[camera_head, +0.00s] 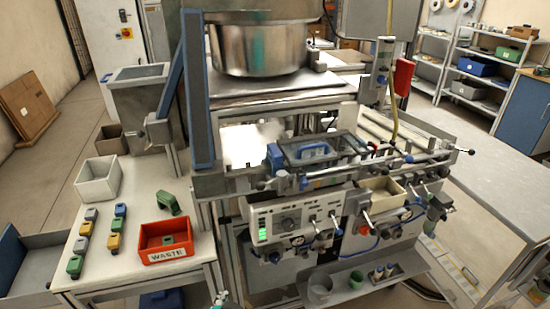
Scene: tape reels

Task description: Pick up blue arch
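A blue arch-shaped handle (313,148) stands on a clear-topped lid on the machine in the middle. A green arch-shaped piece (169,203) lies tilted on the white table at the left, behind the red bin. I cannot make out either of my grippers. A small teal and white part (217,299) shows at the bottom edge, too cut off to identify.
The red WASTE bin (167,252) holds a green piece. A white bin (98,180) stands behind the rows of small grey, yellow and green blocks. A metal bowl (262,48) tops the machine. A bare grey table (490,150) is at the right; shelves stand behind it.

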